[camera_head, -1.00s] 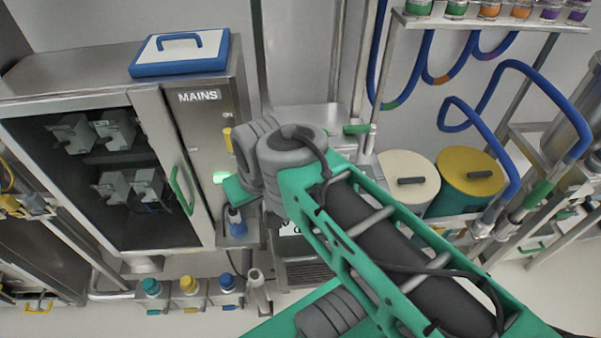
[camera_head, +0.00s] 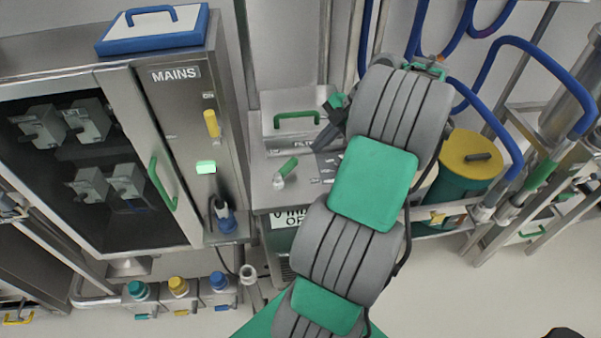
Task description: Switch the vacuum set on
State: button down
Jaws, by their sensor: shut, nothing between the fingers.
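A steel bench unit (camera_head: 263,187) stands right of the mains cabinet. It has a lidded box with a green handle (camera_head: 297,121), a partly covered label and small marked plates. A green-handled lever (camera_head: 287,168) with a pale round end sits on its top, tilted. My gripper (camera_head: 318,147) is shut and empty, over the right part of this top, right of the lever and apart from it. I cannot tell whether it touches the surface. The mains cabinet has a yellow handle (camera_head: 211,123) below an ON mark and a lit green lamp (camera_head: 206,167). My arm hides the unit's right side.
A glazed cabinet (camera_head: 118,75) with a green door handle (camera_head: 161,183) stands at left. A yellow-lidded drum (camera_head: 470,157) and blue hoses (camera_head: 489,75) stand right.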

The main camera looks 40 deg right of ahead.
aim_at(286, 172)
jog(key=s+d+f+n, duration=0.2)
jog(key=s+d, duration=0.1)
jog(key=s, duration=0.1)
jog(key=shift+t, duration=0.3)
jog(key=x, duration=0.3)
jog(key=b+x, duration=0.1)
jog(key=x, duration=0.5)
jog(key=shift+w+a, duration=0.35)
jog(key=shift+a, duration=0.15)
jog(key=w, duration=0.1)
jog(key=w+p, duration=0.1)
jog(key=w, duration=0.1)
jog(key=shift+w+a+f, duration=0.1)
jog(key=shift+w+a, duration=0.2)
jog(key=shift+a, duration=0.1)
jog(key=shift+w+f, duration=0.1)
jog(key=shift+w, duration=0.2)
jog(key=shift+w+y, duration=0.15)
jog(key=shift+y, duration=0.25)
